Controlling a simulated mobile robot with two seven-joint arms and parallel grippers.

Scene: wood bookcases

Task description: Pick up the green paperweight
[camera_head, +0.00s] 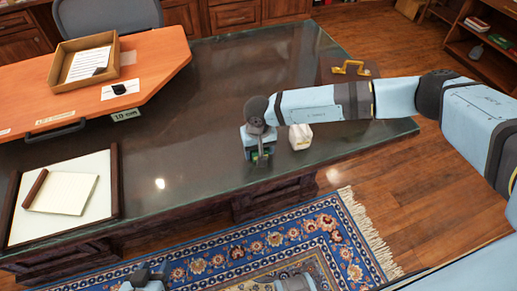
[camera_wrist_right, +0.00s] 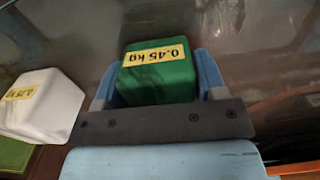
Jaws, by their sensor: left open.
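The green paperweight (camera_wrist_right: 158,79), a block with a yellow "0.45 kg" label, sits between the two blue fingers of my right gripper (camera_wrist_right: 160,82). The fingers flank it closely; I cannot tell whether they press on it. In the head view my right gripper (camera_head: 257,155) points down at the dark desk's front edge, and only a bit of green shows between its fingers. My left gripper (camera_head: 147,278) shows only in part at the bottom edge, over the rug and away from the paperweight.
A white block (camera_head: 300,136) with a yellow label stands just right of the right gripper. The desk's middle is clear.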

